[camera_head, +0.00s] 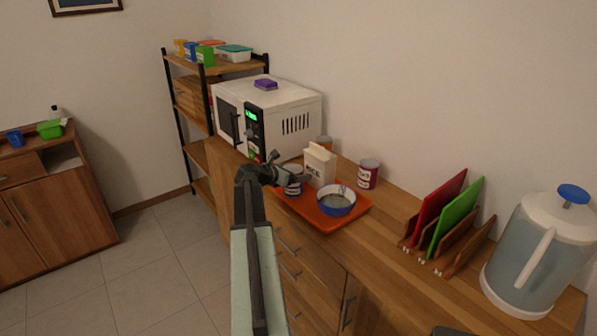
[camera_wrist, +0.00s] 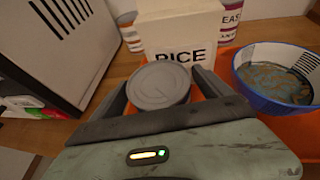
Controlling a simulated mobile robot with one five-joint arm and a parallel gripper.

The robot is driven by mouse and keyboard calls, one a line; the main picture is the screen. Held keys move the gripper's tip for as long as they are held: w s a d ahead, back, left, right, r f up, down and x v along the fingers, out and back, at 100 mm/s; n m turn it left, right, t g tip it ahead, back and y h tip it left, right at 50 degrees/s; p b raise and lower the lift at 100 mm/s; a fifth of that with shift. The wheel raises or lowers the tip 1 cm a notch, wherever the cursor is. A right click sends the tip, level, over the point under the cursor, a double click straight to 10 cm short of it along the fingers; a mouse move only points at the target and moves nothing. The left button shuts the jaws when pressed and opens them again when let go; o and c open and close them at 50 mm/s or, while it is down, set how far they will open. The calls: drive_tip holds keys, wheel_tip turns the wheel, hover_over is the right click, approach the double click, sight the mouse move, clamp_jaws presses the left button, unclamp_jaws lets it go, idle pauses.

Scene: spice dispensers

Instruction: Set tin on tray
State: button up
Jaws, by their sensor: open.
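A tin with a grey lid (camera_wrist: 158,86) stands upright between the two fingers of my gripper (camera_wrist: 160,95) in the wrist view. The fingers are open on either side of it; I cannot tell whether they touch it. In the head view, this tin (camera_head: 294,186) is at the left end of the orange tray (camera_head: 319,217), beside my gripper (camera_head: 272,174). Its base is hidden in the wrist view, so I cannot tell how fully it rests on the tray. The tray also shows in the wrist view (camera_wrist: 226,58).
A RICE box (camera_head: 320,165) stands behind the tin, and a blue-white bowl (camera_head: 336,201) is on the tray. A maroon tin (camera_head: 368,174) stands behind the tray. The microwave (camera_head: 280,115) is close on the left. A board rack (camera_head: 440,220) and jug (camera_head: 535,250) are at right.

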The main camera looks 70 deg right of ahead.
drive_tip(key=p+v, duration=0.3)
drive_tip(key=v, duration=0.7)
